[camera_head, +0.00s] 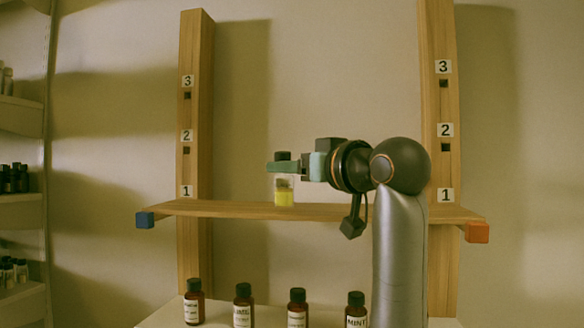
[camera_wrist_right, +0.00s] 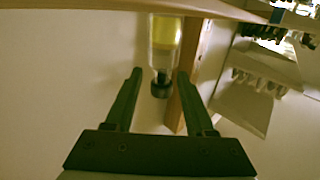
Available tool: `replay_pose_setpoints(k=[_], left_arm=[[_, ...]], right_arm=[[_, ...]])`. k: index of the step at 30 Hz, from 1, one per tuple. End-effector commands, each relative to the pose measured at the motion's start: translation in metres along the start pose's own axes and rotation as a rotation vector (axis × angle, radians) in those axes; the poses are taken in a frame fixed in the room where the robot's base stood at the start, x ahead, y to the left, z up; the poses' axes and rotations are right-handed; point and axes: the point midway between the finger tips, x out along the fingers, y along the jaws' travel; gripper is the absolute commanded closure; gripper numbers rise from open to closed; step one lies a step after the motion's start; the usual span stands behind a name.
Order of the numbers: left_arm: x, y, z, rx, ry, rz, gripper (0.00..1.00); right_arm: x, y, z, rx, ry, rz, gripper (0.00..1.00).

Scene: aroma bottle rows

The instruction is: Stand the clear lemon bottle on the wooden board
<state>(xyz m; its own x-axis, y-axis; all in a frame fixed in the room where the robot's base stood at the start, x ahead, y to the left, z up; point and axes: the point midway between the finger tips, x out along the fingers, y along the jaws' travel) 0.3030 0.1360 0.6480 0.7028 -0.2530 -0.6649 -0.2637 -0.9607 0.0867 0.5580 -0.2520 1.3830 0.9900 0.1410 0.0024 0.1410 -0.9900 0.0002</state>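The clear lemon bottle (camera_head: 284,196), with yellow liquid and a dark cap, is upright with its base at the top of the wooden board (camera_head: 235,209). In the right wrist view, which looks upside down, the bottle (camera_wrist_right: 164,48) appears cap downward against the board (camera_wrist_right: 225,10). My right gripper (camera_head: 278,167) is level with the bottle's upper part. In the wrist view the gripper (camera_wrist_right: 160,73) has its fingers apart on either side of the bottle, with a visible gap on the left. My left gripper is not in view.
Two wooden posts (camera_head: 193,120) with numbered slots flank the board, which is at level 1. Blue (camera_head: 145,220) and orange (camera_head: 477,233) blocks mark its ends. Several brown bottles (camera_head: 243,305) stand in a row on a lower surface. Stocked shelves (camera_head: 20,197) are at left.

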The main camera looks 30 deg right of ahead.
Motion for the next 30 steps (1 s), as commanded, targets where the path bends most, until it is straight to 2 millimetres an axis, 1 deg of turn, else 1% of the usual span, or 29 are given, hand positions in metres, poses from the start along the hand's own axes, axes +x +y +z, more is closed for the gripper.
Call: replay_pose_setpoints(k=[5, 8, 10, 14, 18, 24, 27, 30], left_arm=[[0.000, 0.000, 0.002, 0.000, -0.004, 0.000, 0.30], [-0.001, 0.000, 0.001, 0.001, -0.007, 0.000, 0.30], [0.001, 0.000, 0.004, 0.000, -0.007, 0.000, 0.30], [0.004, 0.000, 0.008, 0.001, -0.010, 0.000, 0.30], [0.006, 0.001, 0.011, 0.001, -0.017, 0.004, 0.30], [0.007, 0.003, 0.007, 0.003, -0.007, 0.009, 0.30], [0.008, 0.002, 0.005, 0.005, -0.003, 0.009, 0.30], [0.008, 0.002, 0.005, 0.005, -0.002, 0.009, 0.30]], right_arm=[[0.000, 0.000, 0.000, 0.000, 0.000, 0.000, 0.45], [0.000, 0.000, -0.005, 0.000, 0.001, 0.000, 0.45], [-0.008, 0.000, -0.003, 0.000, 0.003, 0.001, 0.45], [-0.031, 0.001, -0.002, -0.001, 0.005, 0.002, 0.45], [-0.063, 0.001, -0.003, -0.001, 0.007, 0.002, 0.45], [-0.100, 0.001, -0.003, 0.000, 0.006, 0.002, 0.45], [-0.112, 0.000, -0.003, -0.001, 0.004, 0.001, 0.45], [-0.118, 0.000, -0.003, 0.000, 0.002, 0.001, 0.45]])
